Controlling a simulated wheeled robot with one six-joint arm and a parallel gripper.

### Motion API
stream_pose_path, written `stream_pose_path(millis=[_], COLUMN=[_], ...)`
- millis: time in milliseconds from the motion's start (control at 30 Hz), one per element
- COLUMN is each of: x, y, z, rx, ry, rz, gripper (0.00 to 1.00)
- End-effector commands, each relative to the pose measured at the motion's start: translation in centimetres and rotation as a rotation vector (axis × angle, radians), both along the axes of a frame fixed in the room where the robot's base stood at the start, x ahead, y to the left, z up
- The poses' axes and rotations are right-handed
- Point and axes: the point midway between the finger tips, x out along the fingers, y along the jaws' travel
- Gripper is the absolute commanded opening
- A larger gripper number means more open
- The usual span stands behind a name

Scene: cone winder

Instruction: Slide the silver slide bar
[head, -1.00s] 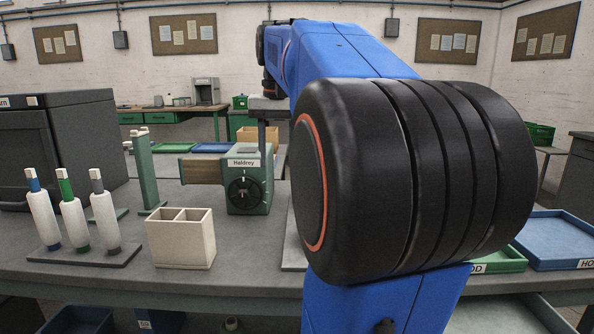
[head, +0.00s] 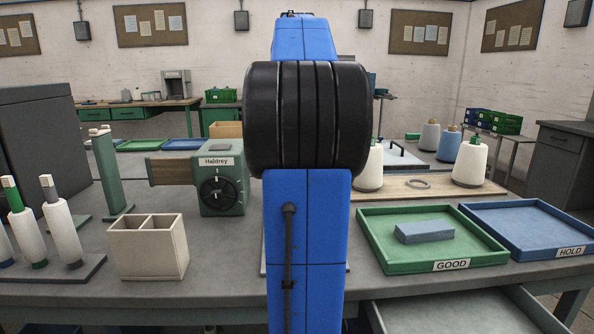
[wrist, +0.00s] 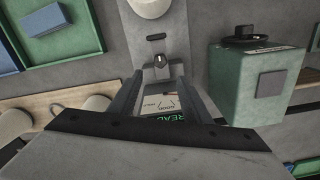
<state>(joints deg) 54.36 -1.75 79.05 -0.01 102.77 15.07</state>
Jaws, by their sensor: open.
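My gripper (wrist: 158,70) is open, its two dark fingers apart, pointing down over a grey plate (wrist: 175,22) in the wrist view. Near the fingertips is a small silvery metal part (wrist: 161,60) with a short black bar (wrist: 156,37) beyond it. I cannot tell for sure whether either is the silver slide bar. Between the fingers is a pale dial panel (wrist: 160,103) with a green-lettered display (wrist: 168,118), partly covered by my gripper. In the head view my arm hides this spot and my gripper.
The green Haldrey box (head: 221,190) stands close beside my gripper and shows in the wrist view too (wrist: 255,85). A cream divided bin (head: 148,250) is front left. The green GOOD tray (head: 400,265) holds a blue block; the blue HOLD tray (head: 500,215) adjoins it.

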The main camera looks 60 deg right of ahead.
Motion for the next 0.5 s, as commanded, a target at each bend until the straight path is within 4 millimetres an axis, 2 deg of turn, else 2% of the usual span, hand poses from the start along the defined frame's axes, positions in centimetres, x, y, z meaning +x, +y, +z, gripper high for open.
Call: stream_pose_path(millis=[500], x=[0.0], y=[0.1], z=[-9.1], rx=[0.002], ry=[0.001], rz=[0.001], gripper=[0.44])
